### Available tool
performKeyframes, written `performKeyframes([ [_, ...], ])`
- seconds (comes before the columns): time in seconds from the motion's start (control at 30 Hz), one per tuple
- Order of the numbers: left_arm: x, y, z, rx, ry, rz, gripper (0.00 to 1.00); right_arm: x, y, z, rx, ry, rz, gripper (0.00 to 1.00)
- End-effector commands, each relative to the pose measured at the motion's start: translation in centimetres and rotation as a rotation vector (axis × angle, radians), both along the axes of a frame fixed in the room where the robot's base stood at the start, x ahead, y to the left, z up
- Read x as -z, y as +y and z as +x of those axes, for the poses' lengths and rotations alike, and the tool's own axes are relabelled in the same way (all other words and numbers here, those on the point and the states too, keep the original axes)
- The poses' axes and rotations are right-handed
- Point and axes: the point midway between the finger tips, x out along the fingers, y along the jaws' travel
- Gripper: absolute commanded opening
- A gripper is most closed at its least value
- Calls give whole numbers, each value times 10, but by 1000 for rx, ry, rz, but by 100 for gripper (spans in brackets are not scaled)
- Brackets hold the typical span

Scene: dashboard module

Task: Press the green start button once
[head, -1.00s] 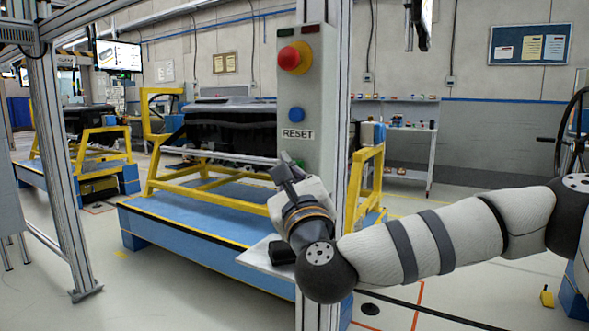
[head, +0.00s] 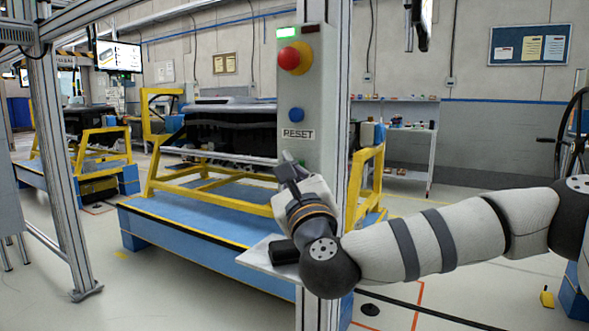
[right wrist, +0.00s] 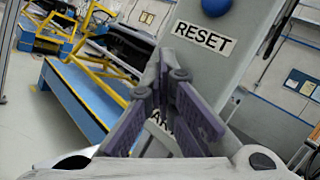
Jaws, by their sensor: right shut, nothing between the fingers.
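The grey control panel (head: 322,95) stands upright on a metal post. It also shows in the right wrist view (right wrist: 190,65). Part of a label reading "ART" (right wrist: 158,131) shows between the fingers in the right wrist view. My right gripper (head: 287,157) is shut and empty, its fingertips at the panel below the RESET label (head: 298,134); it also shows in the right wrist view (right wrist: 168,74). I cannot tell whether it touches. A green lamp (head: 287,33) at the panel's top left is lit. My left gripper is out of view.
A red mushroom button (head: 295,58) and a blue button (head: 296,114) sit higher on the panel. A dark lamp (head: 310,28) is at the top right. A yellow and blue stand (head: 190,222) holds a black dashboard module (head: 230,130) behind.

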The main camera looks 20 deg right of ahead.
Motion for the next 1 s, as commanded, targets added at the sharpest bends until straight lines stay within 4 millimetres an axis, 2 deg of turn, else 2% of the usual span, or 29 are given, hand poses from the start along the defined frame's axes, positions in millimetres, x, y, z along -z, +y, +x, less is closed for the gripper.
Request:
performKeyframes([
  [0.83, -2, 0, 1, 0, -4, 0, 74, 1, 14, -11, 0, 1, 0, 0],
  [1.0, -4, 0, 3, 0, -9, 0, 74, 0, 27, -20, -3, 0, 0, 0],
])
